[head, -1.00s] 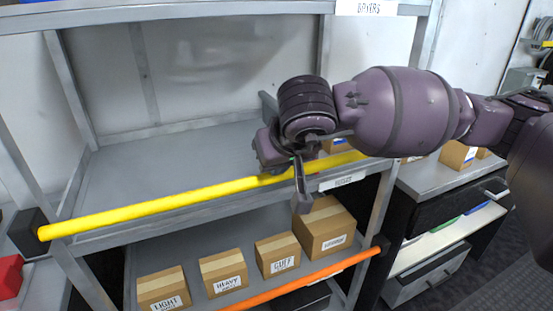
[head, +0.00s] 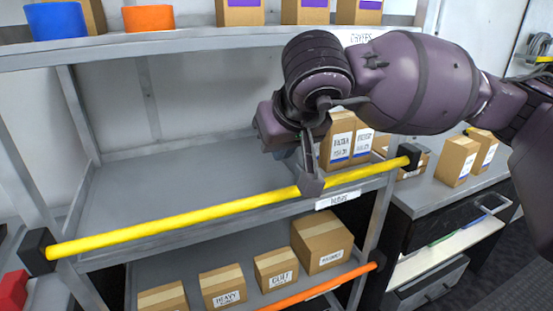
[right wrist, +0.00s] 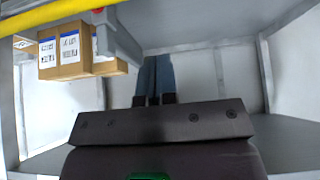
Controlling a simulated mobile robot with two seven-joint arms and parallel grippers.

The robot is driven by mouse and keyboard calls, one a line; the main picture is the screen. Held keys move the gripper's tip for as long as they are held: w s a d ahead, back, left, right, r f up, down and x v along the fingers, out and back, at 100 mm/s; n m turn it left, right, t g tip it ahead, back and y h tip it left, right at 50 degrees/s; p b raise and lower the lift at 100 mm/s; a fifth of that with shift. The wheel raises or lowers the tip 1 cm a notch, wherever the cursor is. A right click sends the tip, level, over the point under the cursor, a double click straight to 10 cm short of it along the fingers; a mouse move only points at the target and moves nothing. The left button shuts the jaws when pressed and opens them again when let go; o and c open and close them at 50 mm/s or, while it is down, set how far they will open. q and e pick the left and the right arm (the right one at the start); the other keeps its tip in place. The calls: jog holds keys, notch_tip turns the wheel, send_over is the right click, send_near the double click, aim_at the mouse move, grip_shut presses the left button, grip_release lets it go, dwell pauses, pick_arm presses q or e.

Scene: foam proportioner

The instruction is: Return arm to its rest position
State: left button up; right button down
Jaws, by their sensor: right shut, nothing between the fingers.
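My right arm comes in from the right in the head view and reaches across the front of the middle shelf (head: 170,190). My right gripper (head: 288,154) points down behind the yellow bar (head: 180,217), mostly hidden by my wrist. In the right wrist view its fingers (right wrist: 154,79) are together with nothing between them. A grey pointed piece (head: 311,183) hangs below my wrist in front of the bar; I cannot tell what it belongs to. My left gripper is not in view.
Labelled boxes (head: 337,140) stand at the right of the middle shelf, close to my wrist. Several boxes (head: 321,240) fill the lower shelf behind an orange bar (head: 325,286). Blue (head: 56,21) and orange (head: 148,18) rolls sit above. The middle shelf's left is clear.

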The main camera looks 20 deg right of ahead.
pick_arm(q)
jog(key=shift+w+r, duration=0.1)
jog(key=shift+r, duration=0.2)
pick_arm(e)
jog(key=shift+v, duration=1.6)
